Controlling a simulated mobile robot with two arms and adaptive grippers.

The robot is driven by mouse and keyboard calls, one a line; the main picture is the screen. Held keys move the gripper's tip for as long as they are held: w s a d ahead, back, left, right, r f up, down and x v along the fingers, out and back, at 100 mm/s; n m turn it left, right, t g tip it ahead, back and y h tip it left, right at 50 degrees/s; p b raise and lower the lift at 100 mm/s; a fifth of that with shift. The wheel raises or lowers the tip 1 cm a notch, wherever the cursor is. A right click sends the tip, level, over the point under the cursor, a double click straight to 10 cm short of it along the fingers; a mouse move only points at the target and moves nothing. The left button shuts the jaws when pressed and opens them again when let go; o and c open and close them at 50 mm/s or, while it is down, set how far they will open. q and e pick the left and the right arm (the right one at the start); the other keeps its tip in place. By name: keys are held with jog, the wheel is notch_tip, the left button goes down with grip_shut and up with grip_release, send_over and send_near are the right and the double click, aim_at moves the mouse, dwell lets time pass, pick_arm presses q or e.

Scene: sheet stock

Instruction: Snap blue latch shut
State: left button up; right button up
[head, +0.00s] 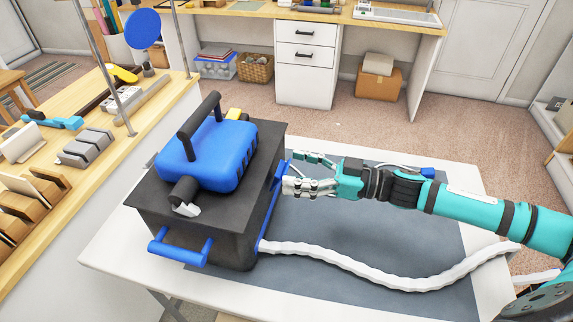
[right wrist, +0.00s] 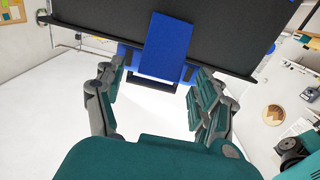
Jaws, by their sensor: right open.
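The blue latch (head: 281,172) is on the right side of a black box (head: 214,230) that stands on a white table (head: 120,254). In the right wrist view the latch (right wrist: 167,45) is a flat blue flap against the black box wall, with a dark bar just below it. My right gripper (head: 299,172) is open and empty, its fingers pointing at the latch from the right. In the right wrist view its fingers (right wrist: 155,88) spread to either side, just below the flap. I cannot tell whether they touch it. My left gripper is out of view.
A blue unit (head: 208,155) with a black handle sits on the box. A blue handle (head: 180,246) is on the box's front. A white hose (head: 370,275) runs right from the box across a grey mat (head: 330,240). A wooden bench (head: 100,120) stands at left.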

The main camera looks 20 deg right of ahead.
aim_at(283, 170)
jog(key=shift+x, duration=1.4)
jog(key=shift+c, duration=0.4)
jog(key=c, duration=1.1)
jog(key=p, duration=0.3)
jog(key=r+h+p, duration=0.1)
jog(key=p, duration=0.1)
jog(key=shift+w+a+p, duration=0.15)
jog(key=shift+p, duration=0.25)
jog(key=shift+f+g+p, duration=0.1)
jog(key=shift+g+p, duration=0.2)
jog(key=shift+p, duration=0.1)
jog(key=shift+a+f, duration=0.1)
jog(key=shift+f, duration=0.2)
